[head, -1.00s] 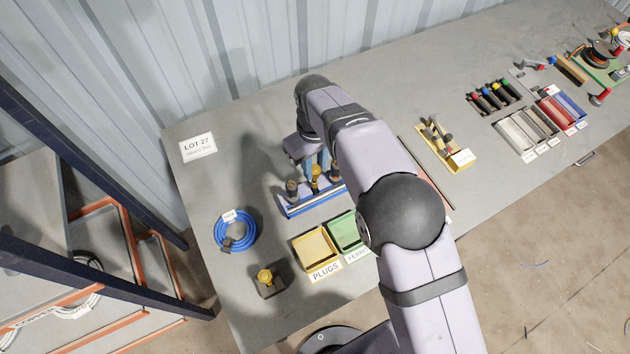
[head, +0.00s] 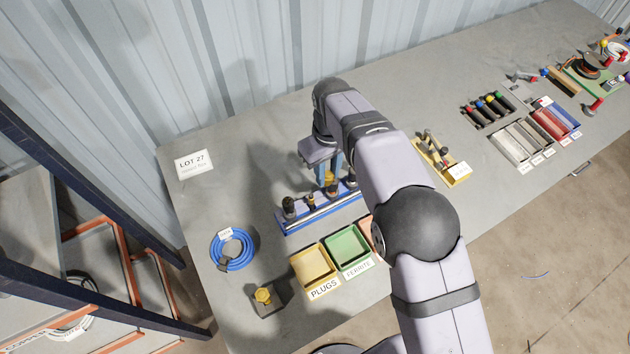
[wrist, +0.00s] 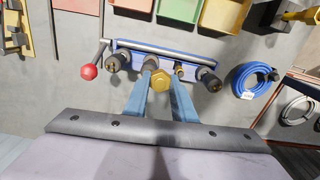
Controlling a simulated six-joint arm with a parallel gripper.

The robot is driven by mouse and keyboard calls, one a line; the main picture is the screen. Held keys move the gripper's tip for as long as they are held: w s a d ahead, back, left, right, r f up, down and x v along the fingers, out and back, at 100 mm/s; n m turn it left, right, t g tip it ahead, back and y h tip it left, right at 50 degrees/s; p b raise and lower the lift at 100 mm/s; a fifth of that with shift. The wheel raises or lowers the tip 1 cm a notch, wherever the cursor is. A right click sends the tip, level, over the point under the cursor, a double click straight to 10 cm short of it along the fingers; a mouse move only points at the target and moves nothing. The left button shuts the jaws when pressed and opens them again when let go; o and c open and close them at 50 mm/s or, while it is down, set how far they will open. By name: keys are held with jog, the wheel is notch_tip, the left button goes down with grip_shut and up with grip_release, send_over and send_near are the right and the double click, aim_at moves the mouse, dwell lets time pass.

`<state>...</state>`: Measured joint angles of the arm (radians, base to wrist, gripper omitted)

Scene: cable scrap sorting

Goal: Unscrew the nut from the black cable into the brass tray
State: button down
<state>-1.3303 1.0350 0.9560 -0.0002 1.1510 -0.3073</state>
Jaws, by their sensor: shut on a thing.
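My gripper (wrist: 160,98) is shut on a brass-coloured hex nut (wrist: 160,80), held between its blue fingers. In the head view the gripper (head: 334,176) is above the right part of the blue rack (head: 318,212). The rack holds several upright cable ends. One is a thin brass-coloured end (head: 311,201) without a nut, which also shows in the wrist view (wrist: 180,68). The nut looks clear of that end. Dark cable ends (head: 288,207) stand on either side; I cannot tell which cable is the black one. No tray label reading brass is visible.
A yellow PLUGS tray (head: 332,279) and a green FERRITE tray (head: 350,261) stand in front of the rack. A salmon tray (head: 369,233) is mostly hidden by my arm. A blue cable coil (head: 249,250) lies left. A red-knobbed lever (wrist: 89,71) is beside the rack.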

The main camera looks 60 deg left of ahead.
jog(key=w+d+m+b, duration=0.1)
jog(key=w+d+b, duration=0.1)
jog(key=w, duration=0.3)
jog(key=d+f+m, duration=0.2)
jog(key=d+m, duration=0.1)
jog(key=d, duration=0.1)
jog(key=d+f+m+b, duration=0.1)
jog(key=d+f+m, duration=0.2)
jog(key=d, duration=0.2)
jog(key=w+d+f+m, duration=0.1)
jog(key=d+f+m, duration=0.2)
jog(key=d, duration=0.2)
jog(key=shift+w+f, duration=0.1)
jog(key=shift+f, duration=0.15)
jog(key=shift+f+m, duration=0.3)
jog(key=shift+m, duration=0.4)
jog(key=shift+a+f+m, duration=0.15)
jog(key=shift+a+m, duration=0.05)
jog(key=shift+m, duration=0.6)
jog(key=shift+w+a+m, duration=0.35)
jog(key=shift+a+m, duration=0.2)
jog(key=shift+m, duration=0.65)
jog(key=shift+a+m, duration=0.1)
jog(key=shift+m, duration=0.8)
jog(key=shift+f, duration=0.1)
jog(key=shift+f+b, duration=1.7)
jog(key=shift+f, duration=0.15)
